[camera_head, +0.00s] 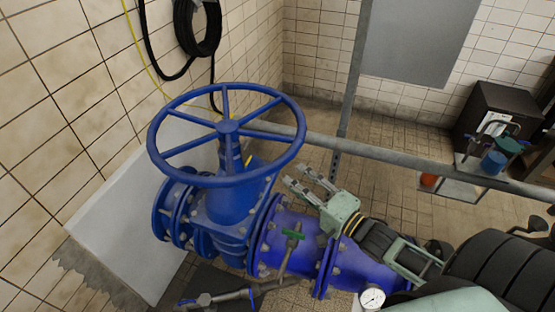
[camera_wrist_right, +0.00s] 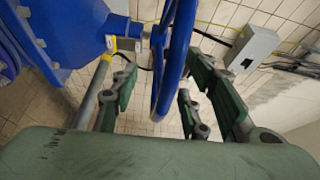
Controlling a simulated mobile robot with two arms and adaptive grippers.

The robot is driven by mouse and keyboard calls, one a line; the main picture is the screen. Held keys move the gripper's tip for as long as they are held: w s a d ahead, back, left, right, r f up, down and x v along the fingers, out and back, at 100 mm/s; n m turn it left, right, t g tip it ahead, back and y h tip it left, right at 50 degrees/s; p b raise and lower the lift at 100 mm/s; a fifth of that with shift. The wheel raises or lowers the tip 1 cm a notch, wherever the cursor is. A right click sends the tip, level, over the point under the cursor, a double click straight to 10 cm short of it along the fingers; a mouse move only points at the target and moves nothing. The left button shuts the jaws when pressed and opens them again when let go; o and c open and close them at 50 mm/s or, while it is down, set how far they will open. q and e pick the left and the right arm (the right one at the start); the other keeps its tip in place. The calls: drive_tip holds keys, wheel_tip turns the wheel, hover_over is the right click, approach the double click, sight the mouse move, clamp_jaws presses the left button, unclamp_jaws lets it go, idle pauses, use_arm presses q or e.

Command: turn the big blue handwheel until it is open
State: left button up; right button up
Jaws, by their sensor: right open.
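The big blue handwheel (camera_head: 228,128) lies nearly flat on top of the blue valve body (camera_head: 235,200), its spokes meeting at a central hub. My right gripper (camera_head: 297,178) is open, just below and right of the wheel's near right rim, with its fingers pointing toward it. In the right wrist view the handwheel rim (camera_wrist_right: 172,65) shows upright between the two spread finger pairs (camera_wrist_right: 160,90). I see no clear contact, and cannot tell how deep the rim sits between the fingers. My left gripper is not in view.
A grey horizontal rail (camera_head: 400,157) runs behind the wheel, with an upright post (camera_head: 351,80). A green-handled small valve (camera_head: 293,235) and a gauge (camera_head: 372,298) sit at the front. A black hose coil (camera_head: 197,28) hangs on the tiled wall. A dark cabinet (camera_head: 490,120) stands back right.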

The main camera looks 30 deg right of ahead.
sight(281, 166)
drive_tip(key=shift+w+r, duration=0.25)
drive_tip(key=shift+r, duration=0.85)
drive_tip(key=shift+m, duration=0.3)
drive_tip(key=p+x, duration=0.2)
drive_tip(key=x, duration=0.4)
drive_tip(key=shift+r, duration=0.15)
drive_tip(key=shift+w+a, duration=0.3)
drive_tip(key=shift+w, duration=0.3)
drive_tip(key=shift+c, duration=0.4)
clamp_jaws()
